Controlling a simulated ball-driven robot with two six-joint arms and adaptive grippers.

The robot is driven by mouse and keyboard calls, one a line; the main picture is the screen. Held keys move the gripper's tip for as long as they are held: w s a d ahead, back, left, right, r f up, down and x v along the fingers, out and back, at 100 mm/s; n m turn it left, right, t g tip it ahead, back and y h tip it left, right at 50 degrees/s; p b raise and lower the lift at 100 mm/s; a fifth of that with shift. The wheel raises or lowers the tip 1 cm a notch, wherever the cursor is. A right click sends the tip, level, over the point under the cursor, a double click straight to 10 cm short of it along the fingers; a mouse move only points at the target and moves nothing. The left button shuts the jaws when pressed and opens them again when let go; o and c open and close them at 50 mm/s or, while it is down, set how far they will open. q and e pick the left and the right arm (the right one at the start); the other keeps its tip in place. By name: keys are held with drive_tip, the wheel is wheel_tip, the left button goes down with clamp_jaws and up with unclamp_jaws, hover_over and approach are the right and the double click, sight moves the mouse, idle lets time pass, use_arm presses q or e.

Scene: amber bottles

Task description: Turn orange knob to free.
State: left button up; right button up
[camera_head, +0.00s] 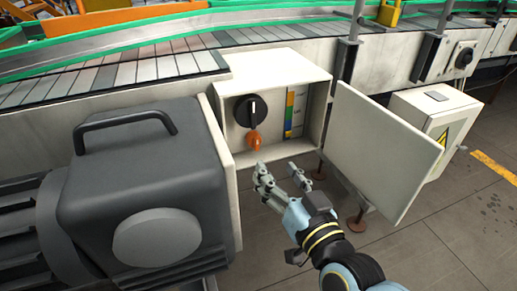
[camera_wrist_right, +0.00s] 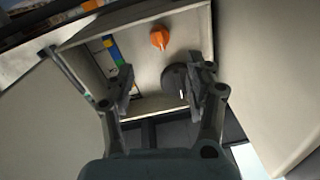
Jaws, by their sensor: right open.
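The orange knob (camera_head: 254,140) sits on the inner panel of an open white control box (camera_head: 290,62), below a larger black knob (camera_head: 250,111) with a white mark. The orange knob also shows in the right wrist view (camera_wrist_right: 159,38), beyond my fingertips. My right gripper (camera_head: 281,176) is open and empty, just below and in front of the box, apart from both knobs. In the right wrist view its fingers (camera_wrist_right: 160,85) are spread, and the right finger partly overlaps the black knob (camera_wrist_right: 178,82). My left gripper does not show.
The box's open door (camera_head: 375,150) hangs to the right of my right gripper. A coloured strip (camera_head: 289,112) is beside the knobs. A conveyor (camera_head: 130,72) runs behind. A closed box with a warning sign (camera_head: 430,125) stands at right. Open floor lies below.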

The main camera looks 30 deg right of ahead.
sight(258, 145)
drive_tip(key=w, duration=0.3)
drive_tip(key=w+d, duration=0.1)
drive_tip(key=w, duration=0.5)
drive_tip(key=shift+w+d, duration=0.1)
drive_tip(key=shift+d, duration=0.3)
drive_tip(key=shift+w, duration=0.3)
drive_tip(key=shift+w+d+p, duration=0.1)
drive_tip(key=shift+w+p, duration=0.05)
drive_tip(key=shift+p, duration=0.15)
drive_tip(key=shift+c, duration=1.1)
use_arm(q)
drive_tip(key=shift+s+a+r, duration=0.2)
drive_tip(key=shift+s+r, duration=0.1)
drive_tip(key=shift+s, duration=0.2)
use_arm(e)
clamp_jaws()
